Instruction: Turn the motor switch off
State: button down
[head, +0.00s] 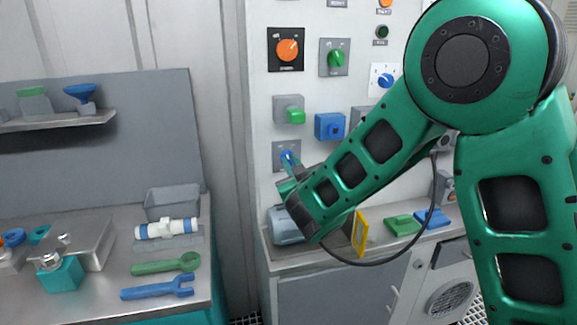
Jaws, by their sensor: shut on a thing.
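The grey panel (255,100) carries several switches, and their labels are too small to read, so I cannot tell by name which is the motor switch. The gripper is shut on the blue switch. My gripper and arm hide part of the plate, and the switch's exact position cannot be told.
Above are an orange rotary knob (288,49), a green knob (336,58), a green switch (295,116) and a blue box switch (331,127). A workbench (110,262) with tools stands at left. My arm covers the right side.

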jog(key=shift+f+n, duration=0.1)
jog(key=shift+n, duration=1)
jog(key=shift+s, duration=0.1)
jog(key=c, duration=1.8)
grip_release()
